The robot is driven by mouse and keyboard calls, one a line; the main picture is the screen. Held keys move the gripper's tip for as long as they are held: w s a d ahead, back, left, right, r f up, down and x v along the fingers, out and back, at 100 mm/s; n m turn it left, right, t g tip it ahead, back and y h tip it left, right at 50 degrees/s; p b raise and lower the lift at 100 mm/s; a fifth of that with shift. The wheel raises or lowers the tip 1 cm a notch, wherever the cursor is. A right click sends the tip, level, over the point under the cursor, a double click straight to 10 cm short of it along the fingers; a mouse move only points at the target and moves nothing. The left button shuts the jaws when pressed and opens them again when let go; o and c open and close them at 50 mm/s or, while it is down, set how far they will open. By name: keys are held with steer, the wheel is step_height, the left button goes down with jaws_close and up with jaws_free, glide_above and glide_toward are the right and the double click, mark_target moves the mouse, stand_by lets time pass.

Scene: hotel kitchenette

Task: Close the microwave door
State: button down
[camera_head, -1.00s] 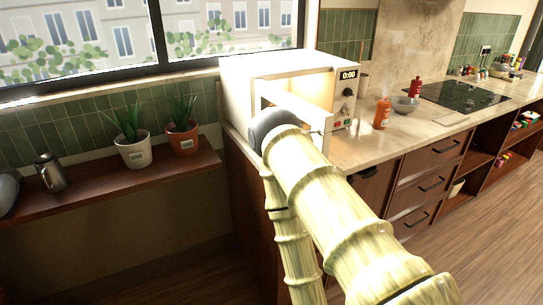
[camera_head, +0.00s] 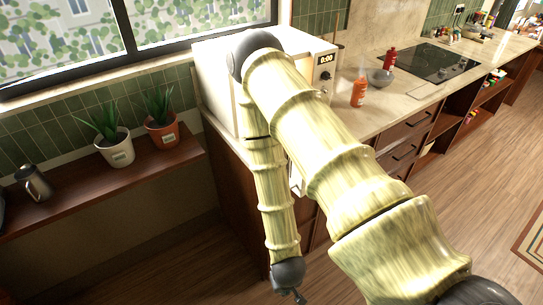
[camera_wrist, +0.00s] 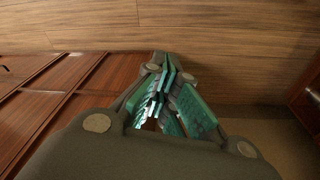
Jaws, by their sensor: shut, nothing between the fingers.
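The white microwave (camera_head: 212,62) stands on the left end of the counter, with its display and dial panel showing at the right of its front. My arm covers most of its front, so I cannot tell how far its door is open. A small pale piece (camera_head: 296,183) shows beside my arm below the front; it may be part of the door. My gripper (camera_head: 299,297) hangs low in front of the cabinets, below the microwave and apart from it. In the wrist view its green-padded fingers (camera_wrist: 164,65) are together and empty, over wooden floor.
Potted plants (camera_head: 116,148) and a metal jug (camera_head: 34,183) stand on the shelf at left. An orange bottle (camera_head: 358,92), a red bottle (camera_head: 389,60) and a grey bowl (camera_head: 380,78) stand on the counter right of the microwave. Cabinet fronts (camera_wrist: 50,100) are close at left in the wrist view.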

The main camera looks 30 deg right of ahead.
steer(key=w+d+r+m+t+h+p, duration=0.1)
steer(key=w+d+r+m+h, duration=0.15)
steer(key=w+r+m, duration=0.5)
steer(key=w+d+r+m+t+h, duration=0.1)
steer(key=w+r+m+h, duration=0.2)
steer(key=w+r, duration=0.9)
steer(key=a+r+m+g+y, duration=0.1)
steer(key=a+r+m+g, duration=0.15)
steer(key=r, duration=0.55)
steer(key=a+r+m+g+y, duration=0.1)
steer(key=r+m, duration=0.3)
steer(key=r, duration=0.4)
steer(key=a+r+m+g+y, duration=0.1)
steer(key=a+r+m+g, duration=0.15)
steer(key=r, duration=0.45)
steer(key=s+d+f+p, duration=0.2)
steer(key=d+f+p, duration=0.3)
steer(key=d+f, duration=0.2)
steer(key=shift+s+d+f+m, duration=0.2)
steer(key=shift+d+f+m, duration=0.25)
steer(key=shift+f, duration=0.4)
steer(key=shift+h, duration=0.25)
steer(key=shift+d+p, duration=0.15)
steer(key=shift+p, duration=0.2)
